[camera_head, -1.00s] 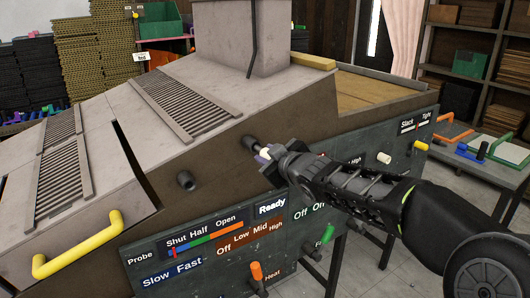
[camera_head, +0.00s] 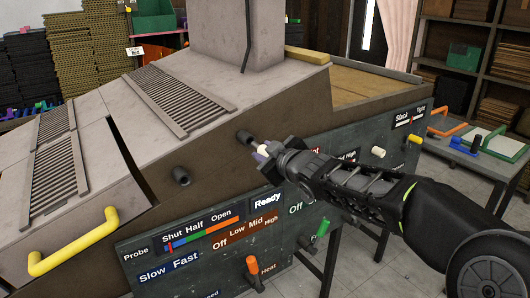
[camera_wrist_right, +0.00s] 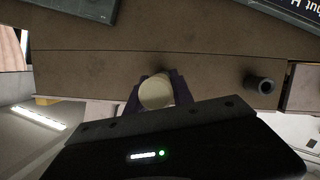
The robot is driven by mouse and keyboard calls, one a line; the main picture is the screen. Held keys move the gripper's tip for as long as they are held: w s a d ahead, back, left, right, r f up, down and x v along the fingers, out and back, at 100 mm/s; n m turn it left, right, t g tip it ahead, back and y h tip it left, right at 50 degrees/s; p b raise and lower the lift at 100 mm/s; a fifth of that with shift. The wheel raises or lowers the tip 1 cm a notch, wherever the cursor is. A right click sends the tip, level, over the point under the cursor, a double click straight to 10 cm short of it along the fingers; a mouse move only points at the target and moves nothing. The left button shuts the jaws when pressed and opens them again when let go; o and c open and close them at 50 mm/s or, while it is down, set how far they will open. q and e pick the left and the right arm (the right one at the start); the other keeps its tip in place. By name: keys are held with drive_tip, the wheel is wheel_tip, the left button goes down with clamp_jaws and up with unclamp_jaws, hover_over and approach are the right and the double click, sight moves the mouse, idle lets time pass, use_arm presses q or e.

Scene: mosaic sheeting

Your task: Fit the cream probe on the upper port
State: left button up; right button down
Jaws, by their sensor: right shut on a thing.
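The upper port (camera_head: 244,136) is a dark round stub on the brown side of the machine. A second, lower port (camera_head: 181,176) sits down to its left. My right gripper (camera_head: 268,152) is shut on the cream probe (camera_head: 262,150), whose pale end points at the upper port with a small gap seeming to show. In the right wrist view the cream probe (camera_wrist_right: 156,92) stands between the dark fingers, its round end towards the camera. One dark port (camera_wrist_right: 260,84) shows to its right; the probe may hide the other. My left gripper is not in view.
A dark control panel (camera_head: 205,262) with labels and coloured levers lies below the ports. A yellow handle (camera_head: 73,243) stands out at the left. A cream knob (camera_head: 378,152) sticks out of the panel on the right. A side table (camera_head: 480,160) stands at the right.

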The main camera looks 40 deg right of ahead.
drive_tip(key=shift+w, duration=0.3)
drive_tip(key=shift+w+b, duration=0.6)
drive_tip(key=shift+w, duration=0.85)
drive_tip(key=shift+s, duration=0.2)
drive_tip(key=shift+s+p, duration=0.6)
drive_tip(key=shift+s, duration=0.95)
drive_tip(key=shift+a+r, duration=0.1)
drive_tip(key=shift+r, duration=0.05)
drive_tip(key=shift+w, duration=0.15)
